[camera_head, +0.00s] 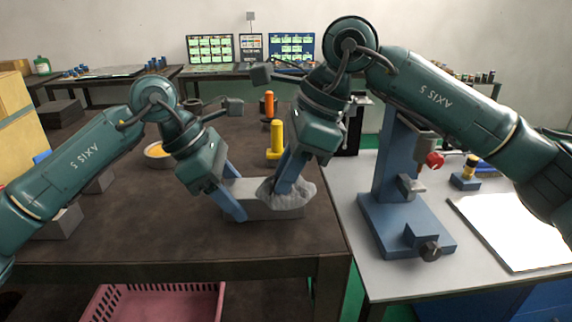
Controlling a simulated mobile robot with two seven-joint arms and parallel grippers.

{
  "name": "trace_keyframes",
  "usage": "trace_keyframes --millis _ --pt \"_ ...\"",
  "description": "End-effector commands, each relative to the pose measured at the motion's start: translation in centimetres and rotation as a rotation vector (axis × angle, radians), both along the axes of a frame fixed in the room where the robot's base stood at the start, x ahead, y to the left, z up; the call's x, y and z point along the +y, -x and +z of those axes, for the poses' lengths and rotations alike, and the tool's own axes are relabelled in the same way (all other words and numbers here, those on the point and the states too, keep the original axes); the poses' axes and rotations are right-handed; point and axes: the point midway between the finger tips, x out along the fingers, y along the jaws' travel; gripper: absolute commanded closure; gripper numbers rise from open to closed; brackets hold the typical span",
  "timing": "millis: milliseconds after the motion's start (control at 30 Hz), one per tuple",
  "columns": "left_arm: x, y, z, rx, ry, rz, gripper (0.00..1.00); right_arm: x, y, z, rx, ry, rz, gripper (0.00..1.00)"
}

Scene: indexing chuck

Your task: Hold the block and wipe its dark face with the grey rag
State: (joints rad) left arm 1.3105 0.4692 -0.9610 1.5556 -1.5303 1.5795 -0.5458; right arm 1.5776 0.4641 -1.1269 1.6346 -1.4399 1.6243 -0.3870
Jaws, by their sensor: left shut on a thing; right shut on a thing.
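The grey block (262,213) lies on the dark table (130,236) near its front right part. My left gripper (236,208) is shut on the block at its left end, with blue fingers pointing down. The grey rag (294,196) is a crumpled cloth lying on the block's right part. My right gripper (284,184) is shut on the rag from above and presses it against or just over the block. The rag and fingers hide much of the block's top, so I cannot tell which face is dark.
A yellow bottle-shaped object (276,140) and an orange one (269,104) stand behind the block. A bowl with yellow contents (159,152) stands left. A blue press-like fixture (402,220) stands on the light table at right. A pink crate (150,304) is below the front edge.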

Motion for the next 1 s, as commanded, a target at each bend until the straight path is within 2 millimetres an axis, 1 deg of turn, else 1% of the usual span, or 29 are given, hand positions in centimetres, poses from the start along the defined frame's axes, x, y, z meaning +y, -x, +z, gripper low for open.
trace_keyframes --millis 33,233,300,800,1000 --pt "0.1 0.1 -0.5 0.01 -0.009 -0.001 0.67 0.0 0.1 -0.3 0.006 0.003 0.0 1.0" --pt "0.1 0.1 -0.5 0.01 -0.009 -0.001 0.67 0.0 0.1 -0.3 0.008 0.004 0.001 1.0" --pt "0.1 0.1 -0.5 0.01 -0.009 -0.001 0.67 0.0 0.1 -0.1 0.008 0.004 0.002 1.0" --pt "0.1 0.1 -0.5 0.009 -0.008 -0.001 0.67 0.0 0.0 5.0 0.003 0.003 0.0 1.0" --pt "0.1 0.1 -0.5 0.009 -0.008 -0.001 0.67 0.0 0.1 5.8 0.004 0.001 0.001 1.0"
